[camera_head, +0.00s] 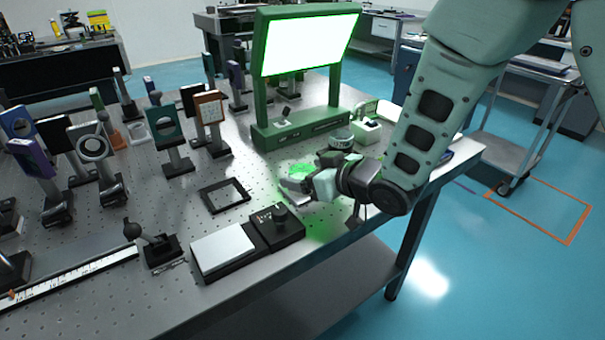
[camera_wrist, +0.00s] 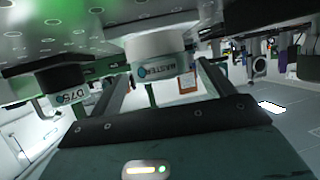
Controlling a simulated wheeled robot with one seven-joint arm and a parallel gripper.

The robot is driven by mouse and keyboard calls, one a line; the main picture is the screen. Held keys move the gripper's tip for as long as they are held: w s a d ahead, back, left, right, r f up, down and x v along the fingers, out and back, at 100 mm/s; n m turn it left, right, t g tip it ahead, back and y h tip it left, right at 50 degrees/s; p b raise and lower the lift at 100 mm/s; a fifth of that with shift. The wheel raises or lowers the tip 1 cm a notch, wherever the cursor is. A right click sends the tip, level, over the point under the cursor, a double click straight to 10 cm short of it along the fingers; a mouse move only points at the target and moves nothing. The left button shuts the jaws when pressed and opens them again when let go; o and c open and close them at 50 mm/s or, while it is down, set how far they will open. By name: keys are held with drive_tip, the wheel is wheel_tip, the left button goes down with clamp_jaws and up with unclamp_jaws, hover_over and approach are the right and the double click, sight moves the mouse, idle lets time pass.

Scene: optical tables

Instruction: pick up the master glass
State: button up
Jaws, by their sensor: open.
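There the master glass cannot be clearly made out.
A similar holder labelled D75 (camera_wrist: 66,86) stands close beside the master glass. In the head view a round jar (camera_head: 341,140) is just behind my gripper. A green lit panel stand (camera_head: 264,130), a black frame (camera_head: 224,196) and a black control box (camera_head: 277,228) are nearby.

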drive_tip(key=shift+w+a+f, duration=0.1)
drive_tip(key=shift+a, duration=0.05)
drive_tip(key=c, duration=1.2)
drive_tip(key=shift+o, duration=0.2)
drive_tip(key=shift+r, duration=0.2)
